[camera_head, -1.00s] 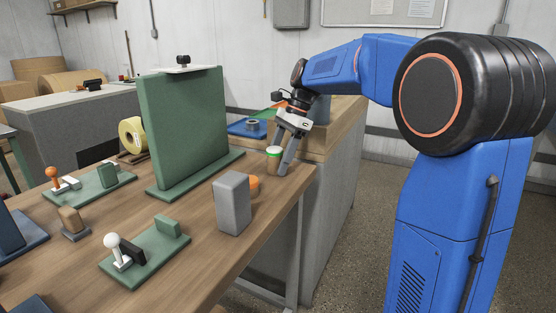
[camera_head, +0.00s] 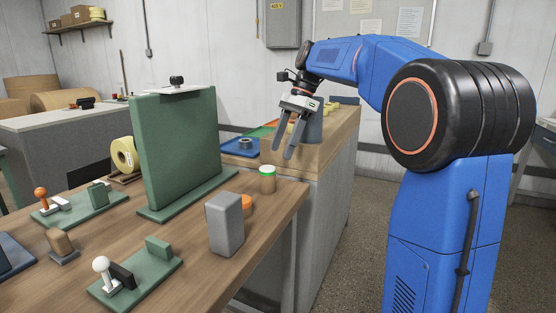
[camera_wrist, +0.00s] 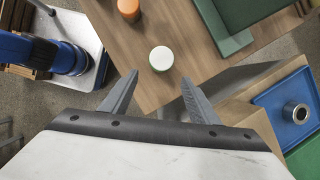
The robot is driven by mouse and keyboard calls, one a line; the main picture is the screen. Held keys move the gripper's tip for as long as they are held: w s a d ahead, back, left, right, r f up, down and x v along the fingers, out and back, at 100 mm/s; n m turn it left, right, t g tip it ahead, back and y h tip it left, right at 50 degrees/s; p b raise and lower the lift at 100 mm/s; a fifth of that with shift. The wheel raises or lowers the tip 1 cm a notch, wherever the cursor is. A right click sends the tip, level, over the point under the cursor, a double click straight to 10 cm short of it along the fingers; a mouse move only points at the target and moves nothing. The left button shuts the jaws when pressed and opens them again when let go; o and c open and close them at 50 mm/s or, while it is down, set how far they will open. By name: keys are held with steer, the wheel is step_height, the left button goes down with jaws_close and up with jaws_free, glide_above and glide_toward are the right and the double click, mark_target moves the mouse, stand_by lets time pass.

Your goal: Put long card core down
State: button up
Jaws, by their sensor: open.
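I cannot make out for sure which thing is the long card core. A brown cylinder (camera_head: 267,181) with a white, green-rimmed top stands upright near the far right end of the wooden table (camera_head: 190,265). Its round white top (camera_wrist: 161,58) shows in the wrist view, beyond the fingertips. My gripper (camera_head: 281,153) is open and empty, above the cylinder and apart from it. In the wrist view my gripper (camera_wrist: 158,84) has nothing between its two fingers.
A tall green panel (camera_head: 180,145) stands left of the cylinder. A grey block (camera_head: 224,225) and an orange-topped item (camera_head: 246,203) stand nearer. A blue tray (camera_wrist: 275,105) holding a metal ring (camera_wrist: 295,112) is on the counter at the right.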

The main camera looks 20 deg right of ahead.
steer(key=shift+d+r, duration=0.25)
steer(key=shift+r, duration=0.4)
steer(key=s+f+n+t+h, duration=0.1)
steer(key=s+f+n, duration=0.4)
steer(key=s+f, duration=0.3)
steer(key=s+f+n+t+h, duration=0.2)
steer(key=s+f+n, duration=0.4)
steer(key=s, duration=0.8)
steer(key=s+f+n+t+h, duration=0.1)
steer(key=s+f+n, duration=0.4)
steer(key=s+f, duration=0.5)
steer(key=shift+s+d+t, duration=0.25)
steer(key=shift+s+t, duration=0.45)
steer(key=shift+s, duration=0.15)
